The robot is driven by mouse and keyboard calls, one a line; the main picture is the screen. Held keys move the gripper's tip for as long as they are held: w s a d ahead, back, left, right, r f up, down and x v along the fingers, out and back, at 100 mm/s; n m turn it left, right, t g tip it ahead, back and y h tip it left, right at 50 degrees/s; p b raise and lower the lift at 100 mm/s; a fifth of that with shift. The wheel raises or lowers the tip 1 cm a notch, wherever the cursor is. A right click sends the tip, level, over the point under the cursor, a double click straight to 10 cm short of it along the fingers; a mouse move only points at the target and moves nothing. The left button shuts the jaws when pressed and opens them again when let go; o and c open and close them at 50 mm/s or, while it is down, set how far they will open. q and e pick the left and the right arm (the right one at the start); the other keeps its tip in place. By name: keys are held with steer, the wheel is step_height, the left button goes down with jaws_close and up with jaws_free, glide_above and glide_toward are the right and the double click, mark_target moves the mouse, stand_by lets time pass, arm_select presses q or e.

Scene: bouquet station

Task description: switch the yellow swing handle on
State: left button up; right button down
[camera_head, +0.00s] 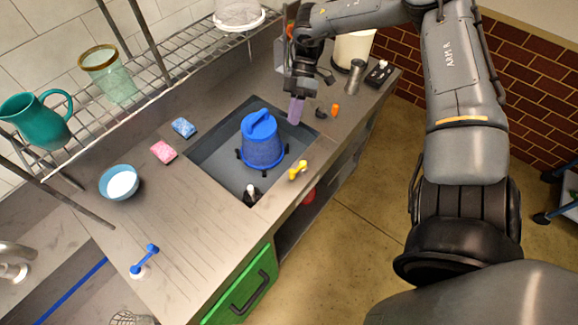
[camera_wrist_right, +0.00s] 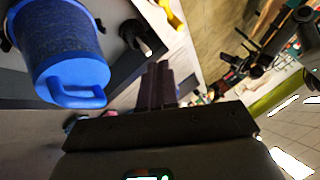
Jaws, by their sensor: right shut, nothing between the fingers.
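The yellow swing handle (camera_head: 298,171) sits on the counter's front strip, just right of the recessed basin. In the right wrist view a yellow piece (camera_wrist_right: 171,13), apparently the same handle, shows at the top edge, partly cut off. My right gripper (camera_head: 296,110) is above the far right corner of the basin, farther back than the yellow handle and apart from it. Its purple fingers are shut and empty; they also show in the right wrist view (camera_wrist_right: 157,85). My left gripper is not in view.
A blue container with a handle (camera_head: 262,143) stands in the basin (camera_head: 222,172), between the basin walls. An orange piece (camera_head: 335,110) and a metal cup (camera_head: 355,75) stand near my right gripper. A blue swing handle (camera_head: 146,260) is at the near left.

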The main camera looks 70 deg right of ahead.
mark_target(298, 168)
arm_select(q)
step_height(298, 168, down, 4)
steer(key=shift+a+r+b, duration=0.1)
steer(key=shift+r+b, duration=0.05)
steer(key=shift+b, duration=1.05)
arm_select(e)
steer(key=shift+w+f+n+h, duration=0.3)
steer(key=shift+w+f+h, duration=0.35)
steer(key=shift+w, duration=0.1)
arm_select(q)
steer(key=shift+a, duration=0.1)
arm_select(e)
steer(key=shift+a+f, duration=0.1)
steer(key=s+a+f, duration=0.1)
steer(key=a+f, duration=0.1)
steer(key=s+a+f, duration=0.1)
steer(key=a+f, duration=0.2)
steer(key=s+a+f, duration=0.1)
steer(key=a+f, duration=0.1)
steer(key=shift+s+a+f+p, duration=0.2)
steer(key=shift+a+f+p, duration=0.05)
steer(key=shift+a+p, duration=0.15)
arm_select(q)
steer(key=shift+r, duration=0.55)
arm_select(e)
steer(key=shift+s+a+f, duration=0.15)
steer(key=shift+s+a, duration=0.2)
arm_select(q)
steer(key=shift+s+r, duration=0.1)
